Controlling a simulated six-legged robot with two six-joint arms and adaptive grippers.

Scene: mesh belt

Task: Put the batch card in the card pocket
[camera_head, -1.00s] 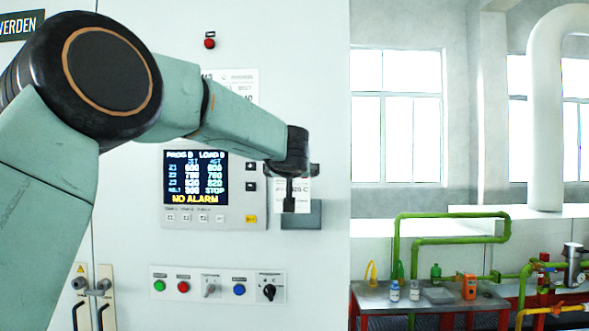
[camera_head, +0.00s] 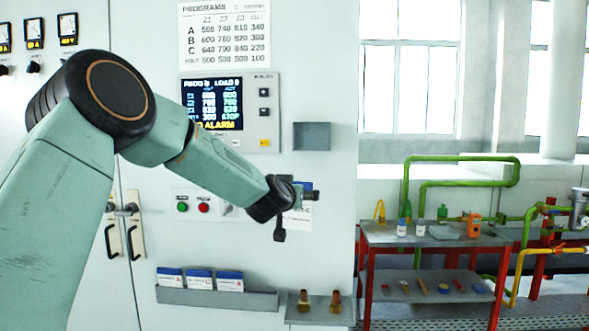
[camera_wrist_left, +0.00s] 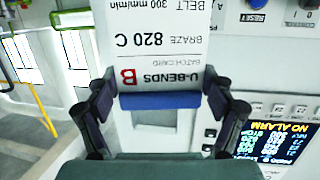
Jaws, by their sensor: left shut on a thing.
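My left gripper (camera_head: 293,190) is shut on the batch card (camera_head: 299,220), which is white with a blue end. The fingers grip the blue end and the white part hangs below. In the left wrist view the card (camera_wrist_left: 155,50) appears upside down, reading "U-BENDS B" and "BRAZE 820 C", between the fingertips (camera_wrist_left: 160,90). The card pocket (camera_head: 312,136) is a grey holder on the cabinet front, right of the display. In the head view the card and gripper appear below the pocket, apart from it. My right gripper is not in view.
The display panel (camera_head: 212,104) and a program chart (camera_head: 224,35) are on the cabinet. Below are a grey rack (camera_head: 215,298) of blue-topped cards and a small shelf (camera_head: 320,312) with brass pieces. A red-legged bench (camera_head: 436,236) stands at right.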

